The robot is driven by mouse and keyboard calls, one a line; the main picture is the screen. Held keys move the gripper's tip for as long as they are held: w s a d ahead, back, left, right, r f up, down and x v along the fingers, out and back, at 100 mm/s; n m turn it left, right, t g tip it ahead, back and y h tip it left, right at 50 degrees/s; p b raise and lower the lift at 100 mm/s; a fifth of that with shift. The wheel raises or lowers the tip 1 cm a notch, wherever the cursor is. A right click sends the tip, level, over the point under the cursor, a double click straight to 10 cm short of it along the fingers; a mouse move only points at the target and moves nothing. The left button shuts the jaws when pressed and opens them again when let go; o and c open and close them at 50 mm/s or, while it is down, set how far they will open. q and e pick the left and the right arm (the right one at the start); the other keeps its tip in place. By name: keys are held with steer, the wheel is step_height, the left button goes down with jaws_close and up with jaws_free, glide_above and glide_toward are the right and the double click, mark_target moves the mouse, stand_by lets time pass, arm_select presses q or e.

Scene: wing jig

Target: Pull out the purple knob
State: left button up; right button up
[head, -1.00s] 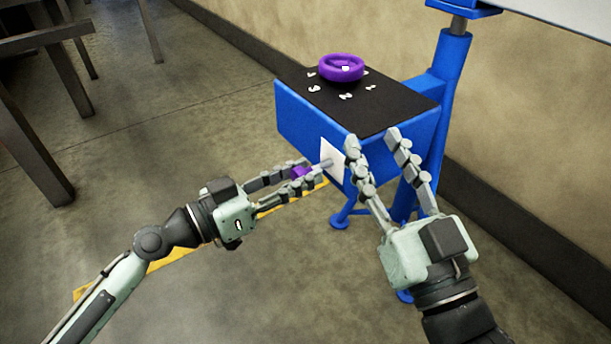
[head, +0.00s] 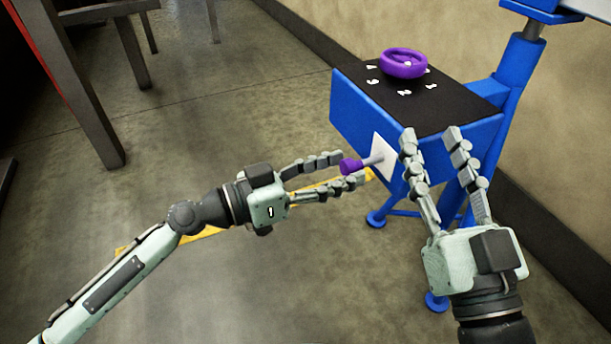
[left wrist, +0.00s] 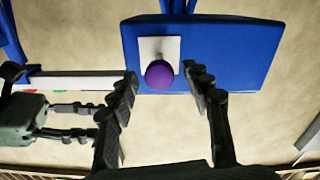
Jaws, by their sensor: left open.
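The purple knob (head: 351,166) sits on the end of a grey rod that stands out from a white plate (head: 384,152) on the side of the blue box (head: 352,122). In the left wrist view the knob (left wrist: 159,74) shows end-on, between and beyond the fingertips. My left gripper (head: 349,170) is open, with its fingertips at the knob and a finger to either side; contact cannot be told. My right gripper (head: 430,134) is open and empty in front of the box's right part.
A purple ring-shaped handwheel (head: 404,62) sits on the box's black top (head: 440,105), among white numbers. A blue post (head: 515,85) stands at the right by the wall. Dark table legs (head: 85,100) stand at the far left.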

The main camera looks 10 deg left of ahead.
arm_select(q)
steer(key=v, duration=1)
steer(key=shift+s+a, duration=0.2)
steer(key=shift+a, duration=0.05)
